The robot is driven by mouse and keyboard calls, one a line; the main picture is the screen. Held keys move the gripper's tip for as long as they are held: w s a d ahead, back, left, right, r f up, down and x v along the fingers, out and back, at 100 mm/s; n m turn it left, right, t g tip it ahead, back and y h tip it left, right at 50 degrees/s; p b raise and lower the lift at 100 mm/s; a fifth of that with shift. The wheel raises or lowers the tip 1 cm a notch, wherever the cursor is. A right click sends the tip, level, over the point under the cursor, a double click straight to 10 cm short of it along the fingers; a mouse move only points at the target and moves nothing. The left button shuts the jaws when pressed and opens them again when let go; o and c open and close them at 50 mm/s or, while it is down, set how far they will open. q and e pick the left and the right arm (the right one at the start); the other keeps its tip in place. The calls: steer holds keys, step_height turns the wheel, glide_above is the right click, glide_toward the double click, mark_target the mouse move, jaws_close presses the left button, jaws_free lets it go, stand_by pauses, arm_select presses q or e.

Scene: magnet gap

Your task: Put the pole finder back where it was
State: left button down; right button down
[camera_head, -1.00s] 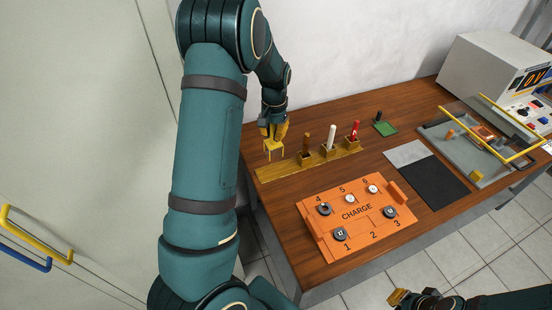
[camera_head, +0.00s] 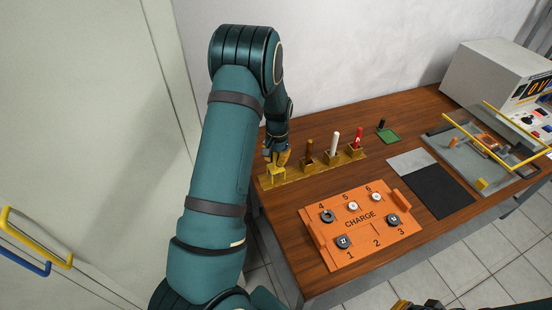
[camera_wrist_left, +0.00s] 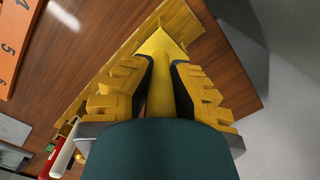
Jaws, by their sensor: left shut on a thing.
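My left gripper (camera_head: 277,159) is shut on a yellow tool, which looks like the pole finder (camera_head: 276,173), at the left end of the yellow rack (camera_head: 294,173). I cannot tell whether the foot touches the rack. My right gripper (camera_head: 402,305) barely shows at the bottom edge; its jaws are hidden.
Brown (camera_head: 309,147), white (camera_head: 335,144) and red (camera_head: 358,137) handles stand in the rack's holders. An orange CHARGE board (camera_head: 362,228) with several discs lies in front. A green pad (camera_head: 389,136), a black-and-grey mat (camera_head: 440,190) and a grey tray (camera_head: 450,145) are to the right.

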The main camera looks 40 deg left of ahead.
arm_select(q)
steer(key=c, duration=1.1)
jaws_free()
steer(key=shift+f, duration=0.15)
steer(key=shift+w+r, duration=0.1)
steer(key=shift+r, duration=0.45)
steer(key=r+p, duration=0.1)
steer(key=r, duration=1)
steer(key=shift+w+r, duration=0.15)
steer(key=shift+w, duration=0.05)
